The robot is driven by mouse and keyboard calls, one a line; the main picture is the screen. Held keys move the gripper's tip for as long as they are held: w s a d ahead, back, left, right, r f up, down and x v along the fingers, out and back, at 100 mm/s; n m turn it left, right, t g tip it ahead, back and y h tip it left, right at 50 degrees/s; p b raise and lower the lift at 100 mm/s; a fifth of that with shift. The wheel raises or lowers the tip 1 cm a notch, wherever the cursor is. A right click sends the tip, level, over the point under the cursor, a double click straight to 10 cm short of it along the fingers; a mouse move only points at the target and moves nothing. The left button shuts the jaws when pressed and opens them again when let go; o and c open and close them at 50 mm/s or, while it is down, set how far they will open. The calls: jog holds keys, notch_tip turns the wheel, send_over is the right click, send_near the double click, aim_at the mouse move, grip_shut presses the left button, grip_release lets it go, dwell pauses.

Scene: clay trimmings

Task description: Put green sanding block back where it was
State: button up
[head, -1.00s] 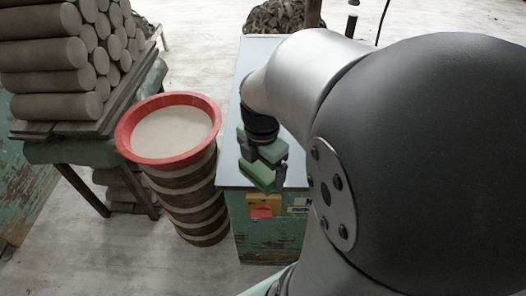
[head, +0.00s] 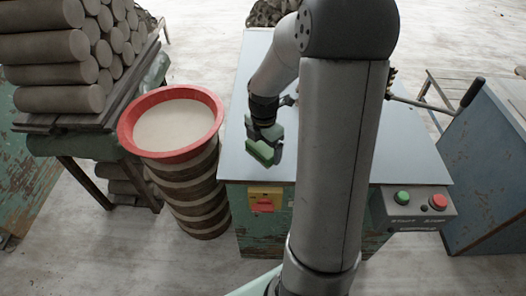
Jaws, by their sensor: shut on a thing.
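The green sanding block (head: 259,153) is at the front left of the grey tabletop (head: 318,165). My gripper (head: 264,142) is shut on the block, with its dark fingers on either side. The block is tilted in the view, and I cannot tell whether it touches the tabletop or hangs just above it. My fingers and wrist hide part of it.
A red-rimmed tub (head: 135,140) of pale material stands close to the table's left edge. A yellow and red switch (head: 265,200) and a button box (head: 420,205) are on the table's front. Stacked clay rolls (head: 50,75) stand at left. My arm hides the table's middle.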

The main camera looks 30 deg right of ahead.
aim_at(264, 153)
jog(key=shift+f, duration=1.5)
jog(key=shift+f, duration=0.1)
jog(key=shift+f, duration=0.15)
jog(key=o, duration=0.7)
jog(key=shift+o, duration=0.2)
notch_tip(264, 153, up, 12)
jog(key=shift+r, duration=0.15)
jog(key=s+a+r+m, duration=0.1)
jog(key=s+a+m, duration=1.2)
jog(key=s+m, duration=0.4)
jog(key=shift+s+a+r+m, duration=0.25)
jog(key=shift+s+a+m, duration=0.05)
jog(key=shift+m, duration=1.4)
